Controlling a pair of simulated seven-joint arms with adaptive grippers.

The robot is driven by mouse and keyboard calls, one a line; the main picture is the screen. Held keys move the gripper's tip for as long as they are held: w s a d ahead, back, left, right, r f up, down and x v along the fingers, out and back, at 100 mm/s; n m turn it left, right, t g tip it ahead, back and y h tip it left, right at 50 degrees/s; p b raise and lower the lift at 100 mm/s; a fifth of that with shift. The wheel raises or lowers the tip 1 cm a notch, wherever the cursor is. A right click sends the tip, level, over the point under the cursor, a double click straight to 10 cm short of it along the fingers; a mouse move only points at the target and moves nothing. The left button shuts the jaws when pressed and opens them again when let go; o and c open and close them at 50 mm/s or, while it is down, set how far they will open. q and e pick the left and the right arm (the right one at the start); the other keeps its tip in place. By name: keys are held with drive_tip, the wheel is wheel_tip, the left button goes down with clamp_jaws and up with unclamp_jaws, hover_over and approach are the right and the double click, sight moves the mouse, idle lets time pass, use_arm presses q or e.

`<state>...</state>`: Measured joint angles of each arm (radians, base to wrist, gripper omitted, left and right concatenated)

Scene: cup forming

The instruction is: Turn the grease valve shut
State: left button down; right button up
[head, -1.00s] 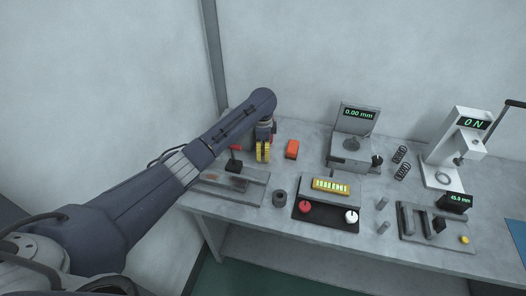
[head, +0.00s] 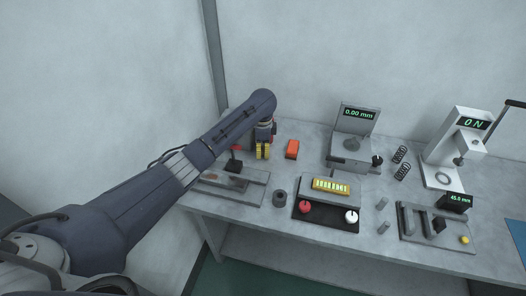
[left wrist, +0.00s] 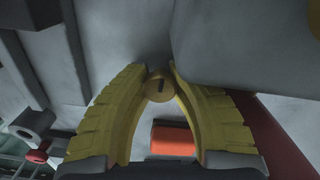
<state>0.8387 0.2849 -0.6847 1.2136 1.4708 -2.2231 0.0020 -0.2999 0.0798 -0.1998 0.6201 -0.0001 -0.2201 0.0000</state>
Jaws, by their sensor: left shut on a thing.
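The valve knob (left wrist: 158,86) is a small round yellow piece with a dark slot, seen in the left wrist view between the tips of my yellow fingers. I take it for the grease valve. My left gripper (left wrist: 159,78) is shut on it, with both fingertips at its sides. In the head view my left gripper (head: 263,152) points down at the back left of the table, and the knob is hidden there by the fingers. My right gripper is not in view.
An orange block (head: 292,149) lies just right of the gripper. A grey plate fixture (head: 235,190) with a red-topped post stands in front. A black panel (head: 325,215) with red and white knobs is front right. Gauges and springs stand farther right.

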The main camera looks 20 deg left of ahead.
sight(263, 149)
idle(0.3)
use_arm(q)
drive_tip(key=m, duration=0.6)
drive_tip(key=shift+d+m, duration=0.1)
drive_tip(key=shift+m, duration=0.3)
drive_tip(key=m, duration=0.6)
drive_tip(key=shift+s, duration=0.1)
drive_tip(key=shift+d+f+m, duration=0.1)
drive_tip(key=shift+m, duration=0.3)
drive_tip(key=c, duration=1)
unclamp_jaws()
drive_tip(key=shift+c, duration=0.2)
wheel_tip(263, 149, up, 12)
drive_tip(key=shift+o, duration=0.2)
